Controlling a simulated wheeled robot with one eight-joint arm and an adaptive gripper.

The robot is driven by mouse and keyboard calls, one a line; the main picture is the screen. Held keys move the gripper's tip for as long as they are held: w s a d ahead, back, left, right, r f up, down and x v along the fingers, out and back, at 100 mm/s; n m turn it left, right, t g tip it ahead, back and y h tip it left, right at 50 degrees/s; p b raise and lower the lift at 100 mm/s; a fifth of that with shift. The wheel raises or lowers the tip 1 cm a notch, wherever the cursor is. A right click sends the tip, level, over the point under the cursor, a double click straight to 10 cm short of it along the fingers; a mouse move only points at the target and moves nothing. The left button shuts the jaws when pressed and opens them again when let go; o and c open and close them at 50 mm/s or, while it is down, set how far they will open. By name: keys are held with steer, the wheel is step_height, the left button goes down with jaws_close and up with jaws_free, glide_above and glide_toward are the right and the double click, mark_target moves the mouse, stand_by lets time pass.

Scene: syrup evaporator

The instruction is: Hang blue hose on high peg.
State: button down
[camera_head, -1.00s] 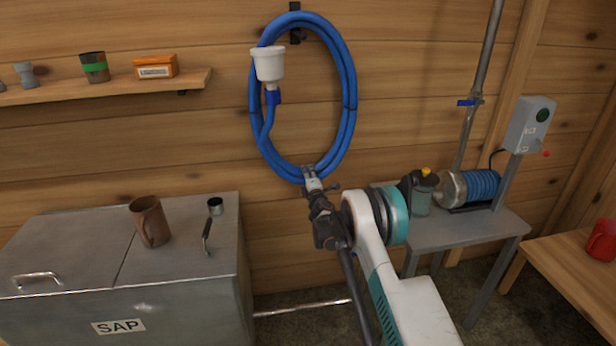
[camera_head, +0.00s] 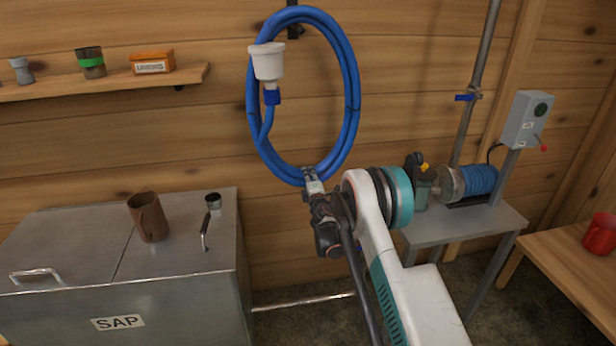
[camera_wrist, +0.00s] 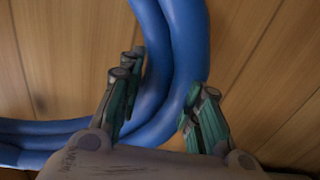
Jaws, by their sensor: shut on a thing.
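The blue hose (camera_head: 351,88) is coiled in a tall upright loop in front of the plank wall. A white funnel-like cup (camera_head: 268,62) with a blue collar is at its left side. My gripper (camera_head: 309,172) is shut on the bottom of the coil. In the wrist view the blue hose (camera_wrist: 180,60) runs between the fingers of my gripper (camera_wrist: 160,110). A dark peg (camera_head: 293,31) on the wall shows at the top of the loop, partly hidden by the hose. I cannot tell whether the hose rests on it.
A wall shelf (camera_head: 110,88) with small containers is at upper left. A metal SAP tank (camera_head: 70,240) with a brown mug (camera_head: 148,217) on its lid stands below. A grey stand (camera_head: 470,222) with a motor-like unit and a wooden table (camera_head: 570,255) are at right.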

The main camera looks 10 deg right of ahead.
steer(key=s, duration=1.4)
steer(key=shift+s+b, duration=0.35)
steer(key=shift+b, duration=0.1)
stand_by(1.0)
steer(key=shift+r, duration=0.1)
step_height(320, 180, up, 30)
steer(key=p, duration=1.4)
steer(key=shift+s, duration=0.3)
